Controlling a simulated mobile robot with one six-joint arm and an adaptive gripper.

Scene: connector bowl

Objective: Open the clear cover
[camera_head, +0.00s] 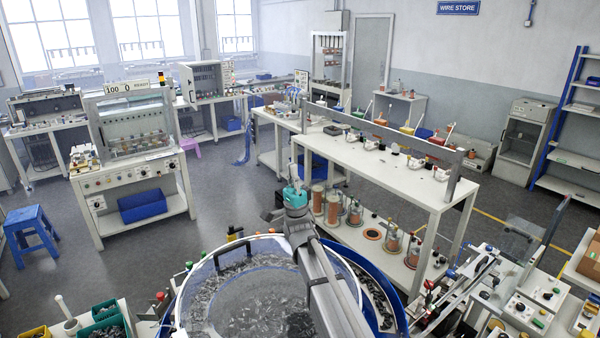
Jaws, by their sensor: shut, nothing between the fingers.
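The clear cover (226,289) is a round transparent sheet with a pale rim at the bottom centre of the head view. It lies over the blue bowl (386,285), and grey parts show through it. A black handle (235,257) stands on its far left side. My arm crosses in front of the cover's right part and ends in view at a grey joint with a teal cap, beyond the far rim. I cannot make out my gripper's fingers. The near edge of the cover is cut off by the frame, and I cannot tell whether its rim touches the bowl all round.
A long white bench (390,165) with a lower shelf of coil jars stands beyond the bowl, to the right. A crowded bench (545,290) is at the lower right. Green and yellow bins (100,325) are at the lower left. Open grey floor (150,262) lies to the left.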

